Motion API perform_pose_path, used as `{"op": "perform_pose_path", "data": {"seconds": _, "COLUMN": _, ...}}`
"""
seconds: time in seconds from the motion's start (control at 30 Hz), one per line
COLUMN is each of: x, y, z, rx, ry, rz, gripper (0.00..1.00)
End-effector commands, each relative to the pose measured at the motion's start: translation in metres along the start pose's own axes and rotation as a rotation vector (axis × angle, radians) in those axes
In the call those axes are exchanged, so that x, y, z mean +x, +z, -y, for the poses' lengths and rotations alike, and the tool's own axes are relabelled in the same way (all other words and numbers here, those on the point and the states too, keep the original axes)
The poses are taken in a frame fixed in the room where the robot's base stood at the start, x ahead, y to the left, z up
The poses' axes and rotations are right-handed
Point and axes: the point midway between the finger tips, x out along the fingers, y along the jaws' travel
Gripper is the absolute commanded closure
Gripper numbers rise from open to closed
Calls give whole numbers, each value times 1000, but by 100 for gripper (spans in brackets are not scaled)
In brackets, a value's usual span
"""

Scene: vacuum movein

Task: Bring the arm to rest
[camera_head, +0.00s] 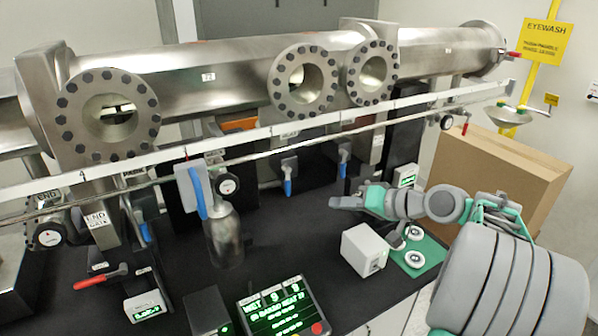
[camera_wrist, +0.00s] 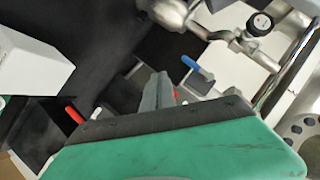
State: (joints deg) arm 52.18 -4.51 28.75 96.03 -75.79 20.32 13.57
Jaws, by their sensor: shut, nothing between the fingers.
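My arm reaches in from the right in the head view, grey with green joints. My gripper (camera_head: 336,202) points left above the black bench top (camera_head: 290,255), in front of the steel vessel (camera_head: 225,75). In the wrist view my gripper's fingers (camera_wrist: 158,92) are together beyond the green and dark housing, with nothing between them. Black surface and a blue-handled valve (camera_wrist: 196,68) show beyond the fingertips. I cannot tell the exact height of the gripper above the bench.
A white box (camera_head: 364,249) and a green plate (camera_head: 420,258) with round white parts sit below my arm. A metal cylinder (camera_head: 224,238) stands left of the gripper. A green-lit display (camera_head: 277,309) is at the front. A cardboard box (camera_head: 500,175) stands behind my arm. White rail (camera_head: 270,132) crosses behind.

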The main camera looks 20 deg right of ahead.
Motion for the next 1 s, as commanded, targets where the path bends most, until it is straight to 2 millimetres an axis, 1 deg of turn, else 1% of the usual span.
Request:
{"op": "perform_pose_path", "data": {"seconds": 0.07, "x": 2, "y": 9, "z": -2, "rx": -42, "ry": 9, "rz": 37, "gripper": 100}}
{"op": "perform_pose_path", "data": {"seconds": 0.13, "x": 1, "y": 21, "z": -29, "rx": -45, "ry": 92, "rz": 89, "gripper": 100}}
{"op": "perform_pose_path", "data": {"seconds": 0.17, "x": 0, "y": 30, "z": -44, "rx": -29, "ry": 135, "rz": 114, "gripper": 100}}
{"op": "perform_pose_path", "data": {"seconds": 0.2, "x": -1, "y": 46, "z": -65, "rx": 6, "ry": 194, "rz": 152, "gripper": 100}}
{"op": "perform_pose_path", "data": {"seconds": 0.27, "x": -7, "y": 74, "z": -95, "rx": 69, "ry": 285, "rz": 213, "gripper": 100}}
{"op": "perform_pose_path", "data": {"seconds": 0.3, "x": -13, "y": 92, "z": -112, "rx": 112, "ry": 346, "rz": 254, "gripper": 100}}
{"op": "perform_pose_path", "data": {"seconds": 0.33, "x": -19, "y": 106, "z": -123, "rx": 144, "ry": 390, "rz": 282, "gripper": 100}}
{"op": "perform_pose_path", "data": {"seconds": 0.37, "x": -26, "y": 120, "z": -132, "rx": 176, "ry": 434, "rz": 310, "gripper": 100}}
{"op": "perform_pose_path", "data": {"seconds": 0.4, "x": -38, "y": 136, "z": -142, "rx": 216, "ry": 494, "rz": 343, "gripper": 100}}
{"op": "perform_pose_path", "data": {"seconds": 0.47, "x": -57, "y": 162, "z": -151, "rx": 275, "ry": 584, "rz": 394, "gripper": 100}}
{"op": "perform_pose_path", "data": {"seconds": 0.5, "x": -67, "y": 178, "z": -152, "rx": 304, "ry": 640, "rz": 431, "gripper": 100}}
{"op": "perform_pose_path", "data": {"seconds": 0.57, "x": -81, "y": 199, "z": -147, "rx": 336, "ry": 720, "rz": 482, "gripper": 100}}
{"op": "perform_pose_path", "data": {"seconds": 0.6, "x": -89, "y": 212, "z": -140, "rx": 347, "ry": 771, "rz": 514, "gripper": 100}}
{"op": "perform_pose_path", "data": {"seconds": 0.67, "x": -99, "y": 228, "z": -124, "rx": 344, "ry": 845, "rz": 553, "gripper": 100}}
{"op": "perform_pose_path", "data": {"seconds": 0.7, "x": -103, "y": 234, "z": -111, "rx": 327, "ry": 886, "rz": 567, "gripper": 100}}
{"op": "perform_pose_path", "data": {"seconds": 0.77, "x": -104, "y": 239, "z": -94, "rx": 280, "ry": 926, "rz": 571, "gripper": 100}}
{"op": "perform_pose_path", "data": {"seconds": 0.87, "x": -91, "y": 234, "z": -58, "rx": 138, "ry": 925, "rz": 551, "gripper": 100}}
{"op": "perform_pose_path", "data": {"seconds": 0.9, "x": -80, "y": 230, "z": -39, "rx": 60, "ry": 894, "rz": 542, "gripper": 100}}
{"op": "perform_pose_path", "data": {"seconds": 0.97, "x": -64, "y": 220, "z": -8, "rx": -58, "ry": 840, "rz": 520, "gripper": 100}}
{"op": "perform_pose_path", "data": {"seconds": 1.0, "x": -54, "y": 213, "z": 12, "rx": -128, "ry": 803, "rz": 504, "gripper": 100}}
